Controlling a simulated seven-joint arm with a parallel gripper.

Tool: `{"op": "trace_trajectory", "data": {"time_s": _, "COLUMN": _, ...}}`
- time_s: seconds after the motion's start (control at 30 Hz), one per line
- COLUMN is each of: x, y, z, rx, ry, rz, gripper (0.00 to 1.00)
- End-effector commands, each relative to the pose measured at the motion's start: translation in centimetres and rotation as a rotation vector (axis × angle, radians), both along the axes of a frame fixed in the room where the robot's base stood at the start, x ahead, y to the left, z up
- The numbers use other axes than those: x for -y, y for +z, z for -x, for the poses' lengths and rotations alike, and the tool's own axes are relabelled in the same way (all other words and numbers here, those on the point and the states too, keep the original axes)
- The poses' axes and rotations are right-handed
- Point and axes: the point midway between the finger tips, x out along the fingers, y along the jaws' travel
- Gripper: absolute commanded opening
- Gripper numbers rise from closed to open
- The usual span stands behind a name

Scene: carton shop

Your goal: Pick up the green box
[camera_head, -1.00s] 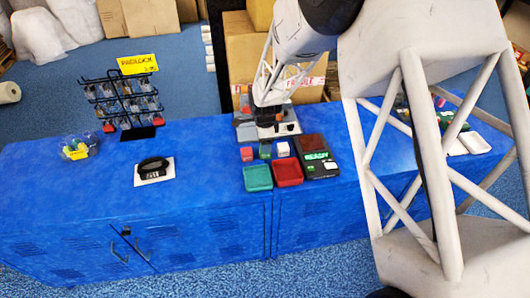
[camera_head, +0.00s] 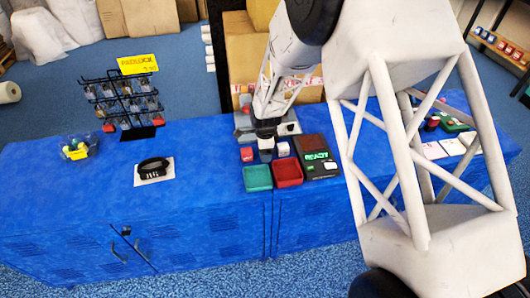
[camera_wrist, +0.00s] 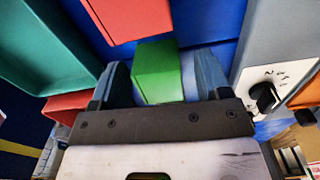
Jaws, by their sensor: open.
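The green box (camera_wrist: 158,72) lies between the two blue-grey fingers of my gripper (camera_wrist: 159,60) in the wrist view. The fingers are open. The left finger looks very close to the box, and a narrow gap shows on the right; I cannot tell whether either touches.
A black READY device (camera_head: 317,158) is to the right. A grey dial unit (camera_wrist: 270,75) is close by.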

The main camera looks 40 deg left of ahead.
Motion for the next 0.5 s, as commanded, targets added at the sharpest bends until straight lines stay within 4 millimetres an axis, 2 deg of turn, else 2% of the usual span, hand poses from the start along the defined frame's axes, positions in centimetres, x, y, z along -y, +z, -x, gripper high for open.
{"op": "trace_trajectory", "data": {"time_s": 0.4, "x": 0.0, "y": 0.02, "z": 0.0, "rx": 0.0, "ry": 0.0, "rz": 0.0, "gripper": 0.7}}
{"op": "trace_trajectory", "data": {"time_s": 0.5, "x": 0.0, "y": 0.02, "z": 0.0, "rx": 0.0, "ry": 0.0, "rz": 0.0, "gripper": 0.55}}
